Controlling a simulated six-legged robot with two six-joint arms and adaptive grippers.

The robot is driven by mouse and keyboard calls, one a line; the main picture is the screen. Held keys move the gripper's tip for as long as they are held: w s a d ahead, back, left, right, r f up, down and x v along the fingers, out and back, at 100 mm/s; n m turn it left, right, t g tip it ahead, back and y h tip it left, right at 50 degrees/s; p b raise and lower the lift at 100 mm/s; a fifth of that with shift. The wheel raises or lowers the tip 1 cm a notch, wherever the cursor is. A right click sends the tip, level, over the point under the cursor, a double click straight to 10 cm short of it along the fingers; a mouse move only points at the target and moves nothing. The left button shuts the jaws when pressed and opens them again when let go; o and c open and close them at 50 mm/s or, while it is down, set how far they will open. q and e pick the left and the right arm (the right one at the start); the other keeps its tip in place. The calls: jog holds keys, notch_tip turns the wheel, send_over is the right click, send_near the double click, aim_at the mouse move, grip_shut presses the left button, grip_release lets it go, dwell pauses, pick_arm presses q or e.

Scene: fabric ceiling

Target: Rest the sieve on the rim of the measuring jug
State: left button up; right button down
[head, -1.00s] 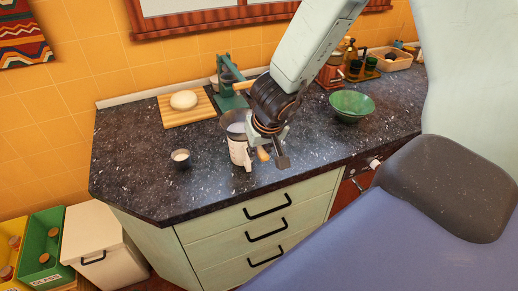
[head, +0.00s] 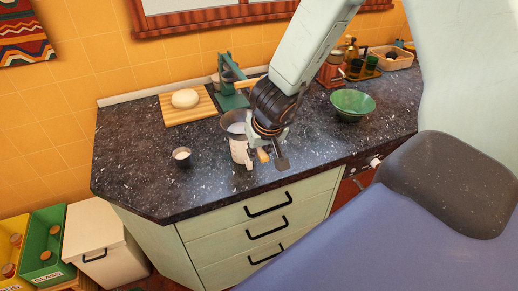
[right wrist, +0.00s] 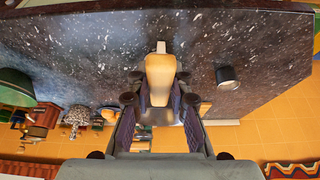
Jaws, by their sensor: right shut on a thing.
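In the right wrist view the tan handle (right wrist: 160,75) lies between the fingers of my right gripper (right wrist: 158,90). My left gripper is not in view.
A small dark cup (head: 181,156) stands left of the jug. Behind are a wooden board (head: 172,117) with dough (head: 185,98) and a green press (head: 228,82). A green bowl (head: 352,104) is to the right. The counter's left front is clear.

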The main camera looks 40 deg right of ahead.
jog(key=c, duration=1.6)
grip_release()
jog(key=shift+d, duration=0.1)
jog(key=shift+c, duration=0.2)
jog(key=o, duration=0.5)
jog(key=o, duration=0.6)
jog(key=shift+o, duration=0.2)
